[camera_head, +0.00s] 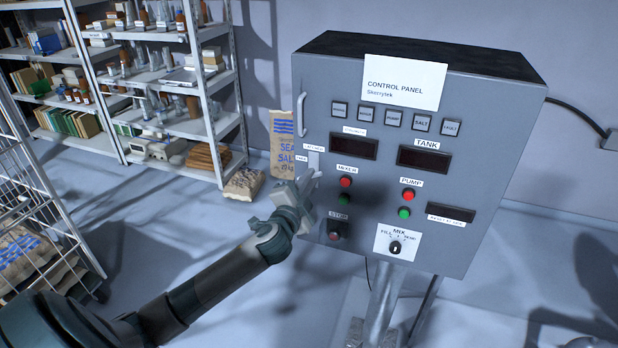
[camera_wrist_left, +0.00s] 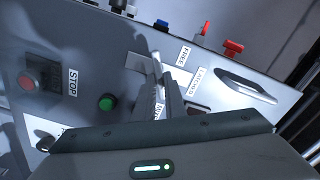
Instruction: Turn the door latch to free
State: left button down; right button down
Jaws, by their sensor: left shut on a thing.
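The control panel (camera_head: 420,170) is a grey box on a stand, with a vertical handle on its door's left side. The door latch (camera_head: 314,161) is a small light piece at the door's left edge, by the labels LATCHED and FREE. My left gripper (camera_head: 312,181) is shut on the latch, and its fingers cover much of it. In the left wrist view the two fingers (camera_wrist_left: 166,92) are close together over the latch, near the FREE label (camera_wrist_left: 184,56) and the LATCHED label (camera_wrist_left: 205,80). The latch's exact angle is hard to tell. My right gripper is not in view.
The red and green mixer buttons (camera_head: 344,190) sit just right of my gripper, and the stop button (camera_head: 335,235) is below it. The door handle (camera_head: 302,87) is above. Shelves (camera_head: 150,90), a salt sack (camera_head: 283,145) and a wire rack (camera_head: 40,205) stand to the left.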

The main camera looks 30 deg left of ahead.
pick_arm(q)
jog(key=shift+d+f+m, duration=0.1)
jog(key=shift+m, duration=1.25)
jog(key=shift+f+m, duration=0.1)
jog(key=shift+m, duration=1.25)
jog(key=c, duration=1.8)
grip_release()
